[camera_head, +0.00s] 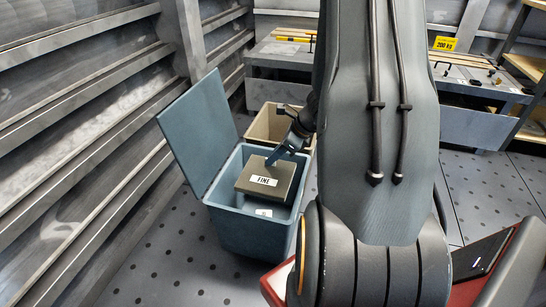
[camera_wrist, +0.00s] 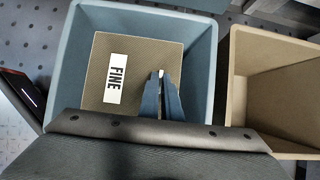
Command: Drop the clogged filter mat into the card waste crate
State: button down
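A brown square filter mat (camera_head: 266,182) with a white label reading FINE is at the mouth of the blue crate (camera_head: 240,235). It also shows in the wrist view (camera_wrist: 140,62), inside the crate's walls. No sign of clogging is clear. My gripper (camera_head: 274,160) reaches down to the mat's back edge. In the wrist view my gripper's fingers (camera_wrist: 160,77) are close together at the mat, with a small pale bit between the tips, and look shut on it. A tan crate (camera_head: 270,125) stands behind; no card label is readable.
The blue crate's lid (camera_head: 198,130) stands open on the left. The tan crate (camera_wrist: 270,85) is open and looks empty in the wrist view. Benches (camera_head: 470,85) with parts stand behind. Perforated floor (camera_head: 165,250) is clear at left.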

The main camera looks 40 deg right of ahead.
jog(key=c, duration=1.9)
grip_release()
jog(key=shift+r, duration=0.1)
jog(key=p+v, duration=0.3)
jog(key=v, duration=0.4)
jog(key=shift+s+r, duration=0.2)
jog(key=shift+r, duration=0.1)
jog(key=shift+d, duration=0.15)
